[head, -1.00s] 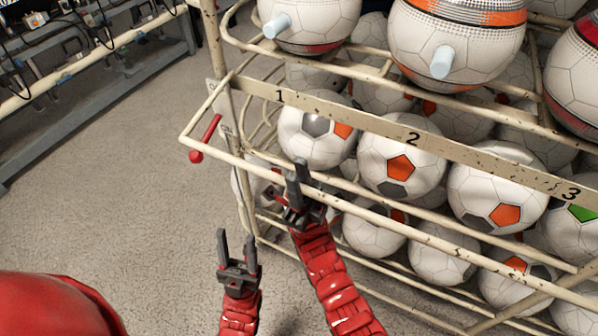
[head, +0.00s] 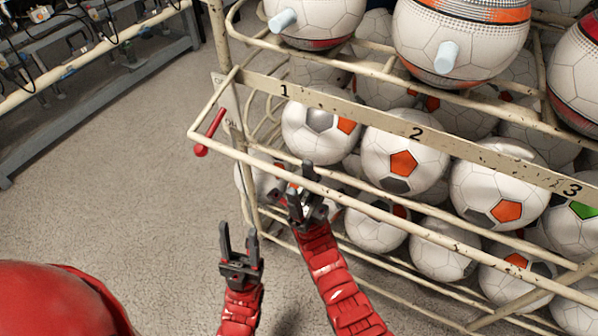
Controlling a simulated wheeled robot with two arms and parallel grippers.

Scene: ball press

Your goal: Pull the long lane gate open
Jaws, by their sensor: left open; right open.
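The long lane gate is a cream tubular frame (head: 265,167) across the front of the ball rack. A red handle (head: 209,134) with a round knob sticks out near its left end. White balls with orange and dark patches, such as the one in lane 1 (head: 318,135), lie behind the bar. My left gripper (head: 238,232) is open and empty, low over the floor, below and right of the red handle. My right gripper (head: 303,172) is open, with its fingertips close to the gate's bar; I cannot tell whether they touch it.
The rack has a numbered strip (head: 455,146) and an upper shelf with bigger balls, some with pale blue pegs (head: 446,57). A grey metal bench (head: 100,92) with cables stands at the upper left. The floor (head: 110,195) left of the rack is clear.

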